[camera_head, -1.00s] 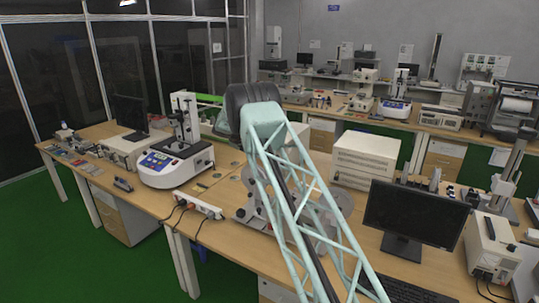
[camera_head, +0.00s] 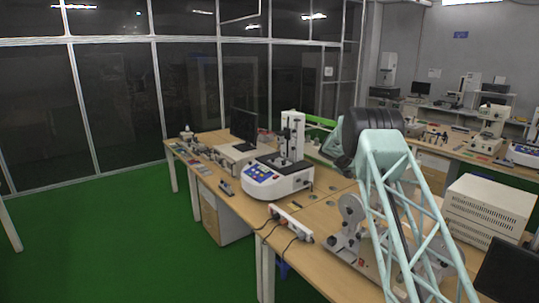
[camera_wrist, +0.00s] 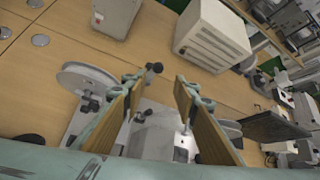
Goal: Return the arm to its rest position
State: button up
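My arm (camera_head: 395,200), a pale green lattice link with a dark joint at its top, reaches up over the wooden bench (camera_head: 325,215) in the head view. My gripper is hidden behind it there. In the wrist view my gripper (camera_wrist: 160,82) is open, its two tan-padded fingers apart with nothing between them. Beyond the fingers lies a grey machine (camera_wrist: 155,135) with a round disc (camera_wrist: 88,78) on the bench. The same machine (camera_head: 347,245) is partly covered by my arm in the head view.
A white tester with a blue panel (camera_head: 275,178) and a monitor (camera_head: 243,126) stand left of my arm. A power strip (camera_head: 290,222) lies near the bench edge. A cream cabinet (camera_head: 488,212) stands to the right. The green floor (camera_head: 110,240) at left is clear.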

jog(key=s+a+r+m+y+b, duration=0.2)
jog(key=s+a+r+m+b, duration=0.4)
jog(key=s+r, duration=0.95)
jog(key=s+a+r+m+y+b, duration=0.1)
jog(key=s+a+r+m, duration=0.2)
jog(key=s, duration=0.4)
jog(key=s+a+r+m+y, duration=0.1)
jog(key=s+a+r+m, duration=0.1)
jog(key=s+a, duration=0.35)
jog(key=s+a+r+m+b, duration=0.1)
jog(key=s+a+r+m, duration=0.15)
jog(key=s, duration=0.55)
jog(key=s+a+f+m+y+b, duration=0.15)
jog(key=s+a+m, duration=0.3)
jog(key=s, duration=0.85)
jog(key=s+a+m+y+b, duration=0.25)
jog(key=s+a, duration=0.25)
jog(key=s, duration=0.9)
jog(key=s+a+f+m+b, duration=0.1)
jog(key=s+a+f+m, duration=0.1)
jog(key=s, duration=0.6)
jog(key=s+a+f+m+y+b, duration=0.1)
jog(key=s+a+f+m, duration=0.1)
jog(key=s+f, duration=0.3)
jog(key=s+a+f+m+b, duration=0.2)
jog(key=s+a+f+m, duration=0.1)
jog(key=s, duration=0.7)
jog(key=shift+s+a+f+y, duration=0.3)
jog(key=shift+s+a+f, duration=0.15)
jog(key=shift+f, duration=0.1)
